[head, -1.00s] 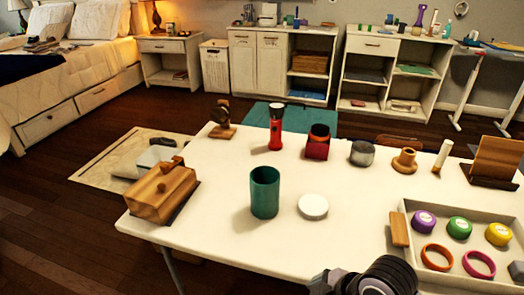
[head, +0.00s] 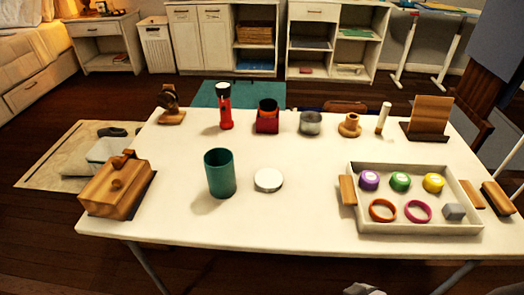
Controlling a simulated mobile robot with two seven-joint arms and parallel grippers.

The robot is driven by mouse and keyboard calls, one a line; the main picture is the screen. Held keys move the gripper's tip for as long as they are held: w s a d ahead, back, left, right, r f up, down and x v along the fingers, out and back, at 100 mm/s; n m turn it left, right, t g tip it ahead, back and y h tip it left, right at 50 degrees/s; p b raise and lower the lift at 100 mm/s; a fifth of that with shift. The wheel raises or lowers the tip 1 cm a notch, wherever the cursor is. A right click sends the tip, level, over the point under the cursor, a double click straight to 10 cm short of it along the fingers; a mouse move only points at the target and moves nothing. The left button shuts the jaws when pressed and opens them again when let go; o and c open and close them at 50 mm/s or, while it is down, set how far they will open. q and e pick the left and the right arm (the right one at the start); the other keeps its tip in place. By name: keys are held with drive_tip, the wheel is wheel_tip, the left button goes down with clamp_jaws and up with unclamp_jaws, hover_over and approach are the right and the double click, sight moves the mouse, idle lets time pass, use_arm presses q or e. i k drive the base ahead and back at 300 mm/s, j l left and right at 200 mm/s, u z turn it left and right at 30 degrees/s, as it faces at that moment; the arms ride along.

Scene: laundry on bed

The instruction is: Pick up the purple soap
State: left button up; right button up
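The purple soap (head: 369,180), a round purple piece with a pale top, lies in the back left of a shallow light tray (head: 420,229) at the right of the white table. A green round piece (head: 400,182) is beside it, and a yellow one (head: 433,182) lies further right. An orange ring (head: 382,218) lies in front of the purple soap. Neither gripper shows in the head view. Only a small grey part, probably of my arm, shows at the bottom edge, away from the soap.
A green cup (head: 220,186), white lid (head: 268,180) and wooden box (head: 118,187) stand left. A red flashlight (head: 226,113) and several items line the back. The front middle is clear.

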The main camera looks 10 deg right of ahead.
sight(369, 180)
drive_tip(key=z, duration=1.2)
